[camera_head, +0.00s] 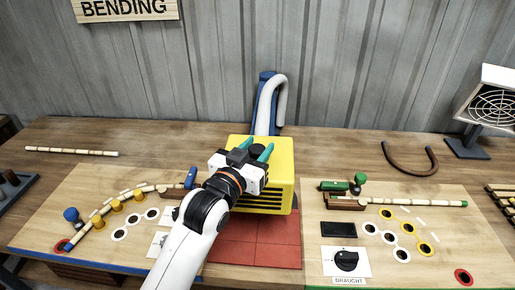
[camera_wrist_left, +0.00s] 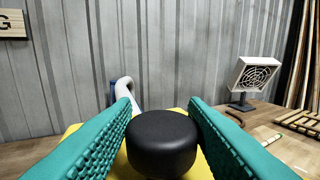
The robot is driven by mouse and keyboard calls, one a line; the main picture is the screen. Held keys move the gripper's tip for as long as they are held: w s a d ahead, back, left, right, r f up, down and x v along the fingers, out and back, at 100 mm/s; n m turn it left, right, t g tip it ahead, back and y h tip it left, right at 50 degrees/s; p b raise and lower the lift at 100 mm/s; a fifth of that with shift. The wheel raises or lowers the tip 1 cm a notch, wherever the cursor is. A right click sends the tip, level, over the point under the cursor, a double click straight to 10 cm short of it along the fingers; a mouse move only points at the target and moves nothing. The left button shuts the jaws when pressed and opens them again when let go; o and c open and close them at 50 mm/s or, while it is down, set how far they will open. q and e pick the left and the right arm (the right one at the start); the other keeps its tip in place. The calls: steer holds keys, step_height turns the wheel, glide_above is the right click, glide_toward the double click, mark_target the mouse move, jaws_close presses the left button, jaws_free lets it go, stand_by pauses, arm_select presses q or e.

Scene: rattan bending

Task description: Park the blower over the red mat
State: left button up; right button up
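The blower is a yellow box (camera_head: 276,180) with dark slots low on its front and a round black knob on top. It stands over the back part of the red mat (camera_head: 254,250), whose front part shows bare. I cannot tell whether it touches the mat. My left gripper (camera_head: 257,152) reaches in over the box from the front left. In the left wrist view its teal fingers lie against both sides of the black knob (camera_wrist_left: 162,143), shut on it. The yellow top (camera_wrist_left: 202,168) shows below. My right gripper is not in view.
A white hose on a blue post (camera_head: 266,105) stands behind the box. Wooden boards with pegs, rods and rings lie at left (camera_head: 60,205) and right (camera_head: 440,235). A fan heater (camera_head: 490,105) stands at the back right. A bent rod (camera_head: 410,170) lies near it.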

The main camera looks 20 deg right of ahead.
arm_select(q)
steer(key=shift+o, duration=1.4)
steer(key=shift+s+a, duration=0.35)
steer(key=b+v, duration=0.2)
steer(key=v, duration=0.9)
steer(key=shift+b, duration=0.3)
